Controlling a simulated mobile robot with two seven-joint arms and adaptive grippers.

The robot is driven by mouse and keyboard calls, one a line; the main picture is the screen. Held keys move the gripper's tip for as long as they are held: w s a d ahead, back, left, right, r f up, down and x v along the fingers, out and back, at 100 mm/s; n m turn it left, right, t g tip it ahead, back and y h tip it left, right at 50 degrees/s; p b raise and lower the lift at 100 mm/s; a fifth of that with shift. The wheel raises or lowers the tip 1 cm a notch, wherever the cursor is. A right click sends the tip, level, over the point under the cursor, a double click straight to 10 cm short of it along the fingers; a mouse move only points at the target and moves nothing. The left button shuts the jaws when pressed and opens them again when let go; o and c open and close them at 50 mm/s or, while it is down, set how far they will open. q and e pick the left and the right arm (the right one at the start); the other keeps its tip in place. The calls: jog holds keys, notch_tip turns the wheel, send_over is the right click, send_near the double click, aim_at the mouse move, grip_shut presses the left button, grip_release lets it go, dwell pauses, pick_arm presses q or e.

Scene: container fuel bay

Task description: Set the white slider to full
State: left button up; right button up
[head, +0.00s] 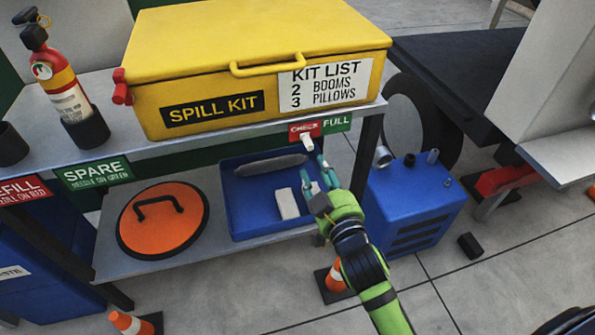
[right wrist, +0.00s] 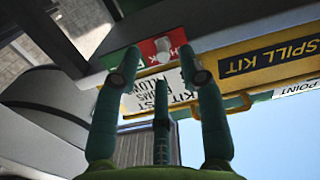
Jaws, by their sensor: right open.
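The white slider (head: 307,142) sits on the red CHECK part (head: 300,129) of a label strip on the shelf's front edge. The green FULL part (head: 338,123) lies to its right in the head view. My right gripper (head: 314,169) is open and empty, just below and in front of the slider. In the right wrist view the slider (right wrist: 162,45) shows against the red label, just beyond the gap between the open fingertips (right wrist: 160,63). I see no contact. My left gripper is not in view.
A yellow spill kit (head: 205,75) stands on the shelf above the slider. A blue tray (head: 245,225) with a grey roll and white blocks, and an orange lid (head: 165,232), lie on the lower shelf. A blue box (head: 412,205) stands right of the shelf.

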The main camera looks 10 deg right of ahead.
aim_at(310, 144)
jog(key=shift+w+d+r+t, duration=0.1)
jog(key=shift+r+t, duration=0.2)
jog(key=shift+r, duration=0.55)
jog(key=w, duration=0.6)
jog(key=shift+w, duration=0.3)
grip_shut()
